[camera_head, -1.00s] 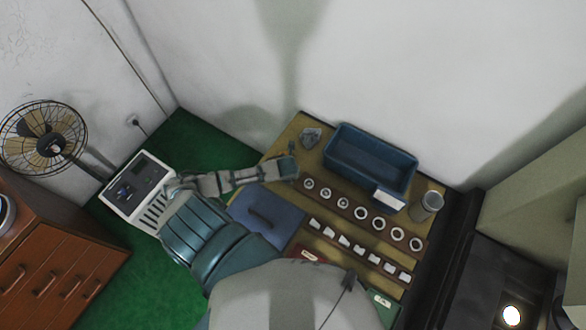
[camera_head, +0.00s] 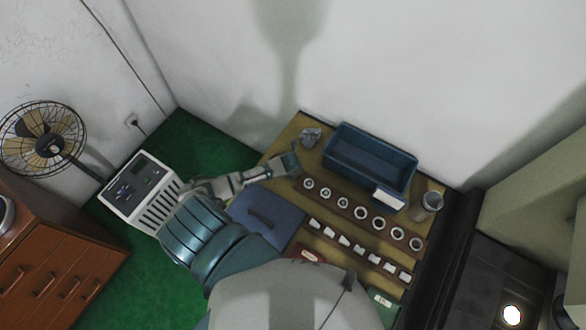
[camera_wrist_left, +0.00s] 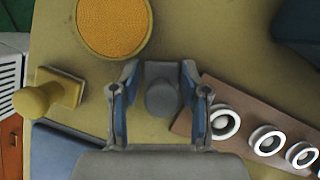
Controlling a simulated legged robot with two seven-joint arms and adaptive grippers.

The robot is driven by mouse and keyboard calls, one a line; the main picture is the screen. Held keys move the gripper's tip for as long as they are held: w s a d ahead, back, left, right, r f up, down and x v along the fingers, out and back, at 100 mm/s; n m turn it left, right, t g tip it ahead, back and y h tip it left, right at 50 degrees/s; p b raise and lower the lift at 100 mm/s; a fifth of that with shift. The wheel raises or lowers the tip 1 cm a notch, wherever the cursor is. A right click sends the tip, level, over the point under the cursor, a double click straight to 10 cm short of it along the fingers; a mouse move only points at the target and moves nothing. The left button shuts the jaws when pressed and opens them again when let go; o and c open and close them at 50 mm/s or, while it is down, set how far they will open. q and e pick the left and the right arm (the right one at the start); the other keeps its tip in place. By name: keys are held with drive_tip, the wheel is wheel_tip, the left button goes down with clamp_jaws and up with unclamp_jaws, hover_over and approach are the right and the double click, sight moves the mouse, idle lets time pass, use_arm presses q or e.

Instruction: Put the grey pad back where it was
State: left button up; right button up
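The grey pad (camera_wrist_left: 161,92) has a square base and a round knob. In the left wrist view it sits between the two blue-lined fingers of my left gripper (camera_wrist_left: 160,78). The fingers are apart, with a narrow gap visible on each side of the knob; whether they touch the base is unclear. In the head view my left gripper (camera_head: 292,158) is over the table's left part, and the arm hides what is beneath. A similar yellow pad (camera_wrist_left: 48,95) lies left of the gripper. A round orange disc in a yellow rim (camera_wrist_left: 114,24) lies beyond it. My right gripper is not in view.
A brown strip with several white rings (camera_head: 343,203) runs to the right. A blue bin (camera_head: 370,162), a grey cup (camera_head: 428,205), a crumpled-looking grey thing (camera_head: 311,137) and a blue lidded case (camera_head: 266,214) stand around.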

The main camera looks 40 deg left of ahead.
use_arm(q)
drive_tip(key=shift+a, duration=0.1)
drive_tip(key=shift+r, duration=0.1)
drive_tip(key=shift+d+r, duration=0.1)
drive_tip(key=shift+d, duration=0.3)
drive_tip(key=shift+r, duration=0.25)
drive_tip(key=p+v, duration=0.1)
drive_tip(key=v, duration=1)
drive_tip(key=shift+s+r+p, duration=0.15)
drive_tip(key=shift+r+p, duration=0.05)
drive_tip(key=shift+p, duration=0.1)
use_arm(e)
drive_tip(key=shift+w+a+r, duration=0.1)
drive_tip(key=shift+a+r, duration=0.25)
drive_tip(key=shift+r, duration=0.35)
use_arm(q)
drive_tip(key=shift+a, duration=0.15)
drive_tip(key=shift+f, duration=0.1)
